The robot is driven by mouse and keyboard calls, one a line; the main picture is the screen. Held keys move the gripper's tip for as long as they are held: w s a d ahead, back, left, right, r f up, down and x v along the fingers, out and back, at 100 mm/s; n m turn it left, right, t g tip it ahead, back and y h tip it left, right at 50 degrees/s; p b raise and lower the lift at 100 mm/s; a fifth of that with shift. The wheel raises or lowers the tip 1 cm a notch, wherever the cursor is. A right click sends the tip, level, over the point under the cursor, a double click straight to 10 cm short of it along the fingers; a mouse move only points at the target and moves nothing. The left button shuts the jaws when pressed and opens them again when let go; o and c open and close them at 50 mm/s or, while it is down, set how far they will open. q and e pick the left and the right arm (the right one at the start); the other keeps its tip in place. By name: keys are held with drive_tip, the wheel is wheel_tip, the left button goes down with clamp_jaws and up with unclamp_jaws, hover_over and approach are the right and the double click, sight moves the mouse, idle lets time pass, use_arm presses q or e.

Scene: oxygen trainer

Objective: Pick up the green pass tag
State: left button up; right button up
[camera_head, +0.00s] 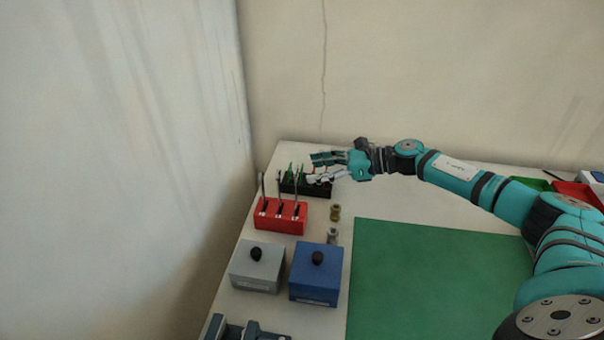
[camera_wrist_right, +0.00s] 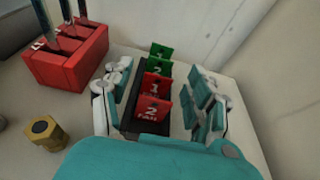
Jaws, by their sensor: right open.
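Two green tags stand at the far end of a black rack, a far one (camera_wrist_right: 161,51) and a nearer one (camera_wrist_right: 160,71) in the right wrist view. Two red tags (camera_wrist_right: 157,86) stand in the same rack, nearer the camera. Printing on the tags is partly legible. In the head view the green tags (camera_head: 290,173) show small in the black rack (camera_head: 318,189), partly behind my fingers. My right gripper (camera_head: 314,168) is open over the rack. In the right wrist view its fingers (camera_wrist_right: 161,76) stand on both sides of the tag row.
A red block (camera_head: 279,221) with upright tools stands beside the rack. Brass fittings (camera_head: 335,213), a grey box (camera_head: 257,271) and a blue box (camera_head: 315,279) stand nearer. The green mat (camera_head: 440,280) is clear. Walls stand behind and left.

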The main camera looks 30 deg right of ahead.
sight(302, 169)
drive_tip(key=x, duration=0.1)
drive_tip(key=p+x, duration=0.1)
drive_tip(key=x, duration=0.2)
drive_tip(key=shift+a+r, duration=0.15)
drive_tip(key=shift+r, duration=0.15)
drive_tip(key=shift+w+a+f, duration=0.1)
drive_tip(key=shift+a+f, duration=0.05)
drive_tip(key=c, duration=0.8)
use_arm(q)
drive_tip(key=shift+s+a+r, duration=0.1)
drive_tip(key=shift+s+r, duration=0.7)
use_arm(e)
drive_tip(key=shift+c, duration=0.8)
